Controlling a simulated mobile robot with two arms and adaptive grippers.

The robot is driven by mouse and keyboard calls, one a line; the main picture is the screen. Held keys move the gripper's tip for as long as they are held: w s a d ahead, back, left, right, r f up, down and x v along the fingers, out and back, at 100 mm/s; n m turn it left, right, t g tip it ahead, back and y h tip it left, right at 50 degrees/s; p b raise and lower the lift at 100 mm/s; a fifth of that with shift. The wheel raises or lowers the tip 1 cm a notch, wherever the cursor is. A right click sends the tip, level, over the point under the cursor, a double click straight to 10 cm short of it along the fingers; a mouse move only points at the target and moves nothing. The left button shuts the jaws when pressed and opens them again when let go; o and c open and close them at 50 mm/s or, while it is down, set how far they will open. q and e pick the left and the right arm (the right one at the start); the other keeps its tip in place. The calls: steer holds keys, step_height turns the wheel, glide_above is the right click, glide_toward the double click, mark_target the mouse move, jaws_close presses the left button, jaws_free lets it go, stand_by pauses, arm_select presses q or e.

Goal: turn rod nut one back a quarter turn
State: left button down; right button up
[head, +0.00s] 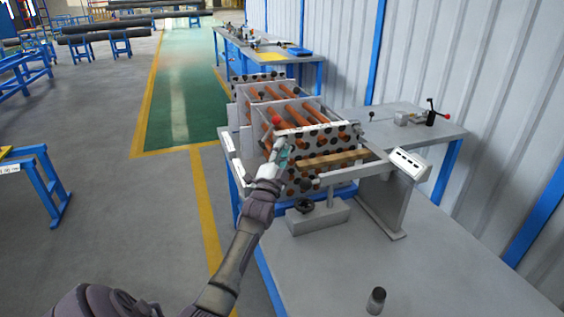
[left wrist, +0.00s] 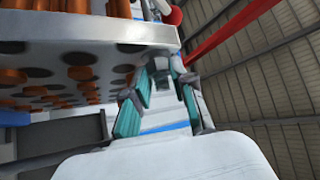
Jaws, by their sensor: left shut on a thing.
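The flanged shell's tube bundle, a rack of pale perforated plates (head: 318,143) with copper-coloured tubes, stands on the grey bench. My left gripper (head: 282,157) reaches the near left corner of the front plate. In the left wrist view, its teal-padded fingers (left wrist: 160,95) are shut on a small grey piece, seemingly rod nut one (left wrist: 161,67), beside the plate's edge. The fingers largely hide the nut, so its turn angle cannot be read. The perforated plate (left wrist: 85,38) fills the upper left of that view. My right gripper is not in view.
A red ball (head: 276,121) sits just above my left gripper. A wooden bar (head: 333,159) crosses the rack's front. A grey block (head: 318,217) with a black knob stands below it. A dark cylinder (head: 376,300) stands at the front; the bench around it is clear.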

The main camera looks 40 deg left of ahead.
arm_select(q)
steer(key=shift+w+f+n+y+b, duration=0.1)
steer(key=shift+f+n+y+b, duration=0.05)
steer(key=shift+n+y+b, duration=2.5)
steer(key=shift+n+h, duration=0.35)
steer(key=c, duration=1)
jaws_free()
steer(key=shift+o, duration=0.2)
steer(key=v, duration=1.2)
steer(key=shift+f, duration=0.1)
